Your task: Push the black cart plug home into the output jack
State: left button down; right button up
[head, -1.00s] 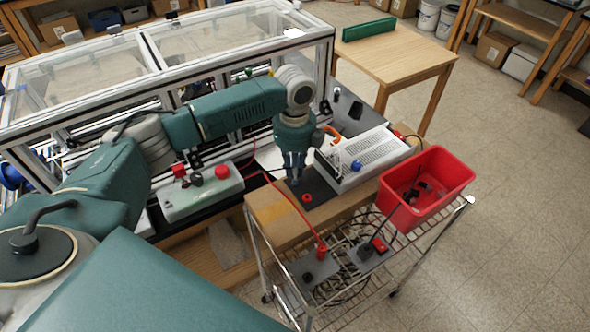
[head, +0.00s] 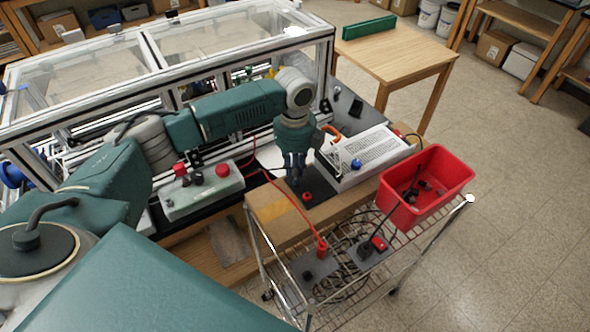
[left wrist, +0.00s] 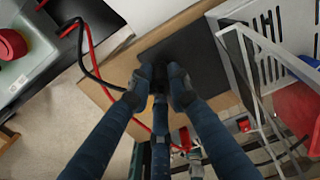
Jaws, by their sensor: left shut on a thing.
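My left gripper (head: 296,182) points down over the dark plate (head: 320,188) beside the white vented box. A red piece (head: 307,197) stands close to the fingertips on the dark plate. My right gripper is not in view.
The white vented box (head: 372,152) with a blue knob stands close on the right. A control box with red knobs (head: 202,192) lies left. Red and black leads run past the gripper. A red bin (head: 428,188) and the wire cart (head: 345,285) are in front.

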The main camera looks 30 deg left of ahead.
pick_arm(q)
jog(key=shift+f, duration=0.15)
jog(key=c, duration=1.5)
grip_release()
jog(key=shift+c, duration=0.2)
notch_tip(320, 180, up, 12)
